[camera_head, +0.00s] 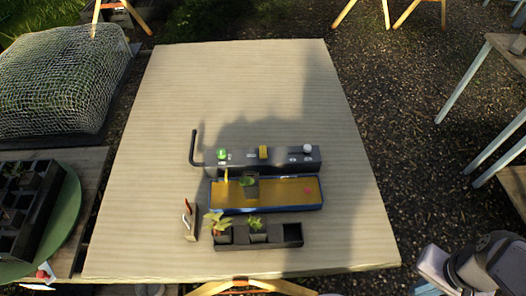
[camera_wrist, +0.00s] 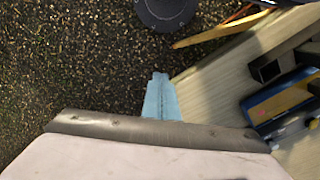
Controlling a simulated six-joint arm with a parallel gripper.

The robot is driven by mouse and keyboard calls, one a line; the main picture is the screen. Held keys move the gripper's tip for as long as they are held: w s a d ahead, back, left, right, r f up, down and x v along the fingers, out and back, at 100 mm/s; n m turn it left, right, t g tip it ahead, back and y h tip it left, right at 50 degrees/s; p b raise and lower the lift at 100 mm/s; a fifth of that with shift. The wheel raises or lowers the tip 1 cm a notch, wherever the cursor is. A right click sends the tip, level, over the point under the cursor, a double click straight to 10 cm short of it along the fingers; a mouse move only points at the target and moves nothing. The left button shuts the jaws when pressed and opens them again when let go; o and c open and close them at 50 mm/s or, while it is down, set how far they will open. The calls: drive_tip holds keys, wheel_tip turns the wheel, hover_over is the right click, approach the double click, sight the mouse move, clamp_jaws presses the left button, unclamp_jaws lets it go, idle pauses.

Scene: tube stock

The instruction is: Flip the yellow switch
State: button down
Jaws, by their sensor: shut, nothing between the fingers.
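The yellow switch (camera_head: 263,152) stands on top of a long dark grey control box (camera_head: 237,160) in the head view. A green button (camera_head: 222,154) is to its left and a white knob (camera_head: 308,148) to its right. The switch's exact position is too small to tell. My gripper (camera_wrist: 159,82) shows in the wrist view as pale blue fingers, shut and empty, over dark ground beside the table edge. It is well apart from the switch, which I cannot make out in the wrist view. Part of my arm shows at the head view's lower right.
In front of the box lies a blue-rimmed tray (camera_head: 226,207) with a yellow bed and a potted plant (camera_head: 249,186). A black planter (camera_head: 291,235) with seedlings is nearer. A small upright holder (camera_head: 190,222) stands left. The back of the table (camera_head: 240,85) is clear.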

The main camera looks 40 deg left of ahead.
drive_tip(key=s+a+f+n+b, duration=0.15)
drive_tip(key=a+n, duration=0.25)
drive_tip(key=a, duration=0.6)
drive_tip(key=s+a+f+n+t+b, duration=0.1)
drive_tip(key=a+f+n, duration=0.3)
drive_tip(key=a, duration=0.6)
drive_tip(key=s+a+f+n+b, duration=0.15)
drive_tip(key=a+n, duration=0.35)
drive_tip(key=a, duration=0.6)
drive_tip(key=w+a+r+m+t+y, duration=0.2)
drive_tip(key=w+a+r, duration=0.3)
drive_tip(key=a, duration=0.4)
drive_tip(key=w+a+r+m+t+y, duration=0.1)
drive_tip(key=w+a+r+m+y, duration=0.1)
drive_tip(key=w+a+r, duration=0.3)
drive_tip(key=a+r+p, duration=0.1)
drive_tip(key=a, duration=0.3)
drive_tip(key=shift+w+t+y, duration=0.2)
drive_tip(key=shift+t+y, duration=0.2)
drive_tip(key=shift+a, duration=0.1)
